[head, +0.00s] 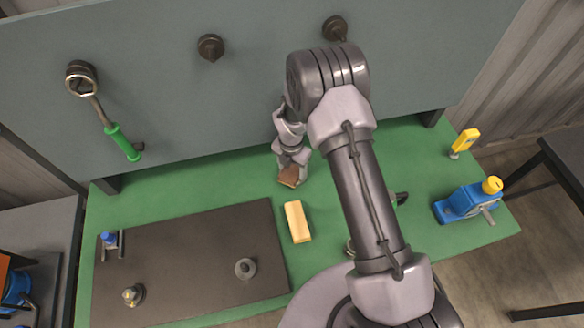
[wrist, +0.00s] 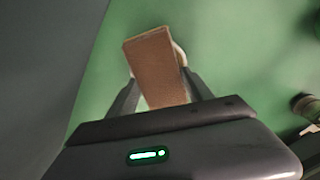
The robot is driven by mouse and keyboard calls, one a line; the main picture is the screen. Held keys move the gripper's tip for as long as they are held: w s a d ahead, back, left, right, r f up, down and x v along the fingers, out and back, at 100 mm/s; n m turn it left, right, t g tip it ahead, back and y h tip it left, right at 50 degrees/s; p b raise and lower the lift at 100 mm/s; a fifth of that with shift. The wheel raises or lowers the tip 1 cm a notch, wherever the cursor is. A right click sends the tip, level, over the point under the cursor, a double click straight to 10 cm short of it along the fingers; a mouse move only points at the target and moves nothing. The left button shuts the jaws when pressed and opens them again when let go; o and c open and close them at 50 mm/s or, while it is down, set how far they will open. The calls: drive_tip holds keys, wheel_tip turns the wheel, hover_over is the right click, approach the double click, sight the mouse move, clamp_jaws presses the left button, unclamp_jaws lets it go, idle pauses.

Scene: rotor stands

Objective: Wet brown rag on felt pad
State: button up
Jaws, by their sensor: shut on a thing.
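A brown, folded-looking block, which I take as the brown rag (head: 289,177), is between the fingers of my gripper (head: 291,168) over the green bench, close to the upright panel. In the wrist view the rag (wrist: 157,62) shows as a flat tan-brown piece with a finger of my gripper (wrist: 160,85) on each side. I cannot tell whether it touches the bench or whether it is wet. A large dark flat mat (head: 190,225), perhaps the felt pad, lies on the bench's left part, to the lower left of my gripper.
A yellow block (head: 298,222) stands between the mat and my arm. The mat carries a grey round part (head: 245,268), a metal fitting (head: 133,295) and a blue-topped part (head: 108,239). A blue device (head: 468,203) is at right. A green-handled wrench (head: 122,141) hangs on the panel.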

sight(292, 170)
clamp_jaws()
wheel_tip(292, 170, up, 7)
drive_tip(key=p, duration=0.4)
idle(0.5)
